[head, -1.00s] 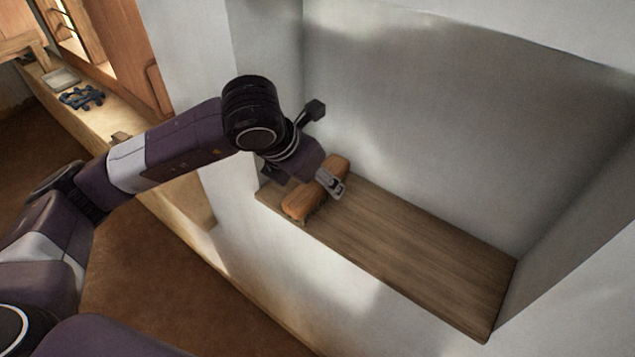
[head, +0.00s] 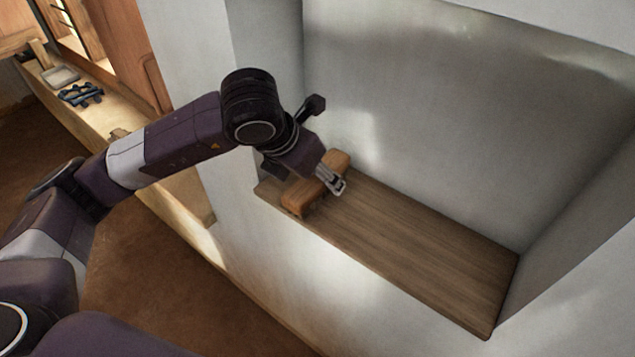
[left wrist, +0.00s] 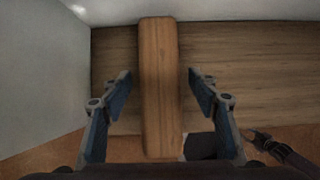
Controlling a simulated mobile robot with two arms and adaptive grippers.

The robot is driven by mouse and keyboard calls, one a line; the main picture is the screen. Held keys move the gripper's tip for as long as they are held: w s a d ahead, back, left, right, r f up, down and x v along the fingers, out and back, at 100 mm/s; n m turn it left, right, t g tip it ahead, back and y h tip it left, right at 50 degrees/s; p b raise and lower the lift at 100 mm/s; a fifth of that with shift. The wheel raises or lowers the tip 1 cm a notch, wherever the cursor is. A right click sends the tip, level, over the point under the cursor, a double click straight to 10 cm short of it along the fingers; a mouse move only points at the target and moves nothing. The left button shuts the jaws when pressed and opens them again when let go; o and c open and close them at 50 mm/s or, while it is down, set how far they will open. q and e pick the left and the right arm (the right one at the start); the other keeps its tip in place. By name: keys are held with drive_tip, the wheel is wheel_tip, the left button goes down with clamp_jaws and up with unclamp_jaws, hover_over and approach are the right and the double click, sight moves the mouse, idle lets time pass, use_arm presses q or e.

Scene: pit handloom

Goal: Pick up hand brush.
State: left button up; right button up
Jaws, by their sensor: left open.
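The hand brush (head: 332,167) has a brown wooden back and lies at the left end of a wooden shelf board in a wall niche. My left gripper (head: 335,185) is over the brush in the head view and hides its middle. In the left wrist view, the brush (left wrist: 160,85) runs lengthwise between the two open fingers of the gripper (left wrist: 160,92). A gap shows on each side, and neither finger appears to touch it.
The shelf board (head: 430,255) is bare to the right of the brush. White niche walls (head: 440,130) close in the back and sides.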

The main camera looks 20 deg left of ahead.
idle(0.4)
use_arm(q)
drive_tip(key=c, duration=1.5)
drive_tip(key=shift+o, duration=0.2)
drive_tip(key=shift+r+p, duration=0.45)
drive_tip(key=shift+p, duration=0.4)
wheel_tip(320, 180, up, 8)
drive_tip(key=b, duration=0.3)
drive_tip(key=shift+w+r, duration=0.1)
drive_tip(key=shift+r, duration=0.7)
